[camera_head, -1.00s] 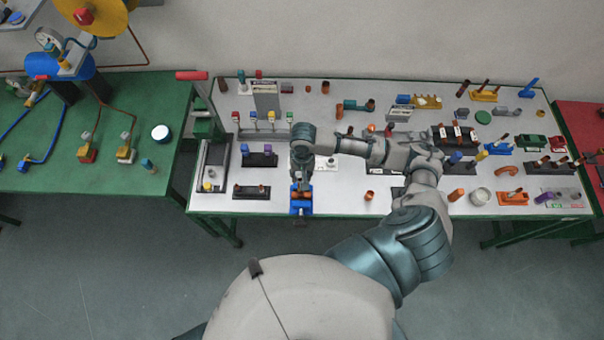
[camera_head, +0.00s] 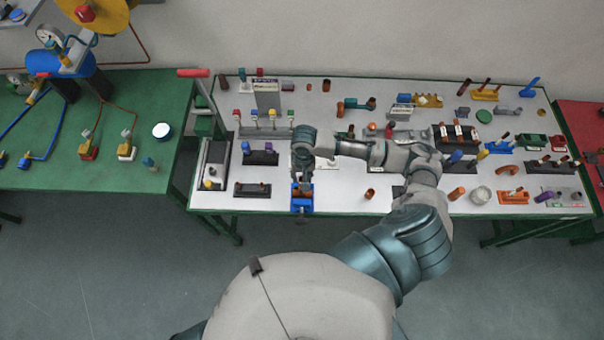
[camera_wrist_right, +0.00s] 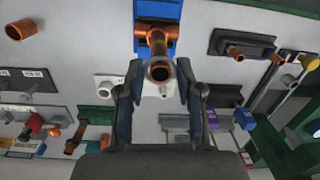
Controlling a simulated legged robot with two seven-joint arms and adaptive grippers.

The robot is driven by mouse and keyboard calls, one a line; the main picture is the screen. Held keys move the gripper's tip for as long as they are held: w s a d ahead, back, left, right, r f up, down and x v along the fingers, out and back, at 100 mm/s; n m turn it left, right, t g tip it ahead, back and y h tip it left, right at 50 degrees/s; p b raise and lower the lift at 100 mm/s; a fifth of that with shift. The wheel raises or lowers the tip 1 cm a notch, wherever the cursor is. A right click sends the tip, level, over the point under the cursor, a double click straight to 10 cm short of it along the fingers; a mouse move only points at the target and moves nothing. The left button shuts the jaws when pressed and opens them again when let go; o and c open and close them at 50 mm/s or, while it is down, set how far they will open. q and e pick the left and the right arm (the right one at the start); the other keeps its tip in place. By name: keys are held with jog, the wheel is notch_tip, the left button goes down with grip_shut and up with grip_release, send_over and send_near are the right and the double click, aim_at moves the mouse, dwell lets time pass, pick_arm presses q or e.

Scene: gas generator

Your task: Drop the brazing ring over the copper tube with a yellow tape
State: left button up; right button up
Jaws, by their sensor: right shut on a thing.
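My right gripper (camera_head: 303,182) is over the blue holder (camera_head: 301,205) at the front edge of the table. In the right wrist view its fingers (camera_wrist_right: 160,74) close on the sides of a round copper piece with a dark opening, which looks like the brazing ring (camera_wrist_right: 160,71). Just beyond it, copper tubing (camera_wrist_right: 155,36) lies in the blue holder (camera_wrist_right: 170,10). The ring overlaps this tubing in the picture; I cannot tell whether they touch. No yellow tape shows clearly on this tubing. My left gripper is not in view.
A dark block with copper stubs (camera_head: 252,190) stands left of the blue holder. A loose copper piece (camera_head: 369,194) stands to the right. Several fittings and racks crowd the right side of the white table (camera_head: 335,203). A green table (camera_head: 60,165) is at the left.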

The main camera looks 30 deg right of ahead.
jog(key=shift+a+f, duration=0.1)
jog(key=o, duration=0.8)
jog(key=r, duration=0.8)
jog(key=d+r, duration=0.1)
jog(key=r, duration=0.2)
jog(key=shift+w+r, duration=0.3)
jog(key=shift+r, duration=0.1)
